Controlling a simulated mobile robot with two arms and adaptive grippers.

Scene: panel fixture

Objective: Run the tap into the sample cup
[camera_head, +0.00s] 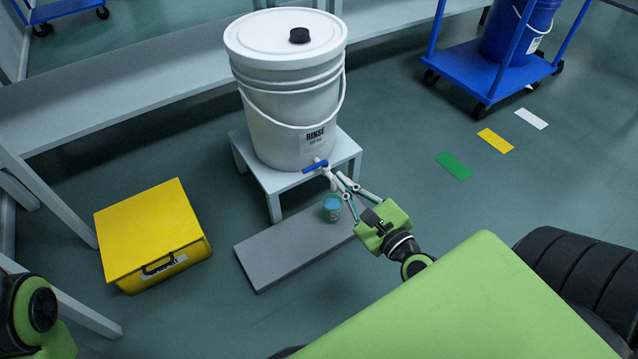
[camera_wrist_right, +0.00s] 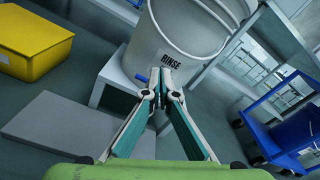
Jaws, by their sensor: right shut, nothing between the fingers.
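A white rinse bucket (camera_head: 272,125) stands on a small white stool (camera_head: 343,150). Its tap, with a blue lever (camera_head: 315,166), sticks out low on the front; the lever points left across the spout. The sample cup (camera_head: 332,208) stands upright on the grey board below the tap. It looks teal-blue inside; I cannot tell how full it is. My right gripper (camera_head: 341,179) is shut and empty, its tips close to the tap's right side. In the wrist view its tips (camera_wrist_right: 161,76) are beside the blue lever (camera_wrist_right: 141,79); contact is unclear. The cup is hidden there. My left gripper is out of view.
The grey board (camera_head: 275,258) lies on the floor in front of the stool. A yellow case (camera_head: 150,232) is to the left. A blue cart (camera_head: 480,70) stands at the back right, near coloured floor markers. A long white bench (camera_head: 110,95) runs behind.

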